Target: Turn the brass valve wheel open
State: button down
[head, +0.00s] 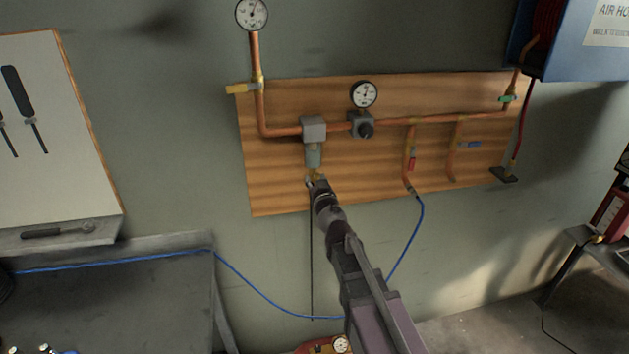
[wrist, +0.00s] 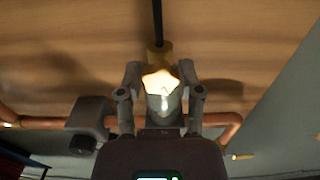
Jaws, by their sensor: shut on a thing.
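The brass valve wheel (wrist: 160,83) is small and star-shaped, and looks brightly lit in the wrist view. It sits between the two fingers of my gripper (wrist: 159,76), which is shut on it. In the head view my gripper (head: 317,183) reaches up to the bottom of the grey filter bowl (head: 313,156) on the wooden board. Only a bit of brass shows there, as my gripper covers most of the wheel. How far the wheel is turned cannot be told.
Copper pipe (head: 285,131) runs across the wooden board (head: 280,195), with a gauge (head: 364,94) above it. A dark thin hose (head: 311,260) hangs below the filter. A blue hose (head: 418,215) loops down at the right. A grey bench (head: 120,300) stands at lower left.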

jog(key=shift+n, duration=1.5)
jog(key=shift+c, duration=1.3)
grip_release()
jog(key=shift+s, duration=0.1)
jog(key=v, duration=0.7)
jog(key=shift+s+d, duration=0.1)
